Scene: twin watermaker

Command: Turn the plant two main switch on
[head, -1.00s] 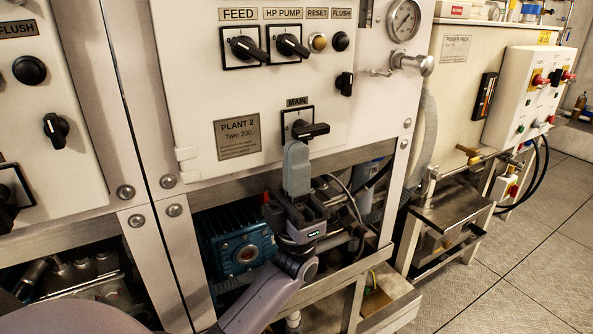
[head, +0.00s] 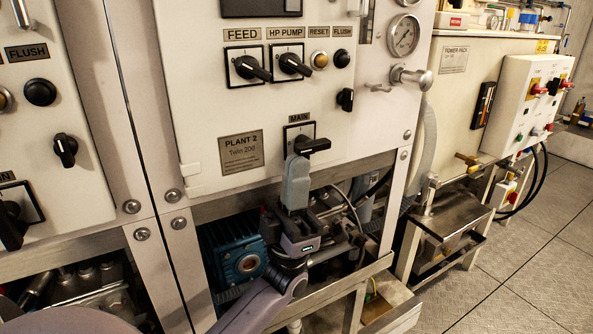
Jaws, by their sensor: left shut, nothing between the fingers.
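The plant two main switch (head: 312,146) is a black rotary handle on a square black-edged plate, under the MAIN label on the Plant 2 panel (head: 215,110). Its handle points right, close to horizontal. My left gripper (head: 296,160) is shut and empty, its grey fingers pointing up. The fingertips are at the lower left of the switch and hide the lower part of its plate. I cannot tell whether they touch the handle. My right gripper is not in view.
Above are the FEED knob (head: 250,67), the HP PUMP knob (head: 292,64) and two buttons. A small black knob (head: 345,99) sits to the right. Below the panel is an open frame with a blue pump (head: 243,262). Floor at the right is clear.

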